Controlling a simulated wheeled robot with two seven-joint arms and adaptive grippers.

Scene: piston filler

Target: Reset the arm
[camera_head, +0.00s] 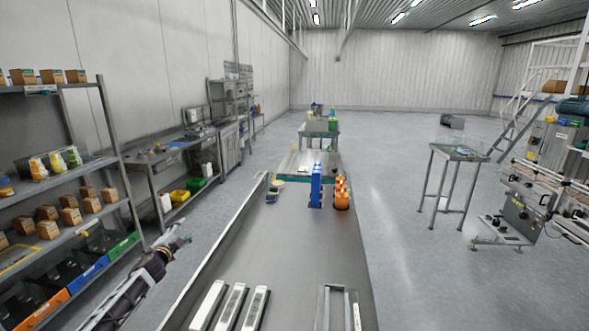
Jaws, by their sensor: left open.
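My left arm comes in from the lower left. My left gripper (183,240) is at its far end, open and with nothing visible in it. It hangs over the floor side, left of the long grey work surface (270,240) and apart from it. The gripper is small in the picture, so its fingers are hard to make out. My right gripper is not in view.
Silver bar-shaped parts (235,307) and a metal frame (338,305) lie on the near work surface. A blue object (316,185) and orange bottles (341,194) stand at its far end. Shelves (75,233) stand left of my arm. The surface's middle is clear.

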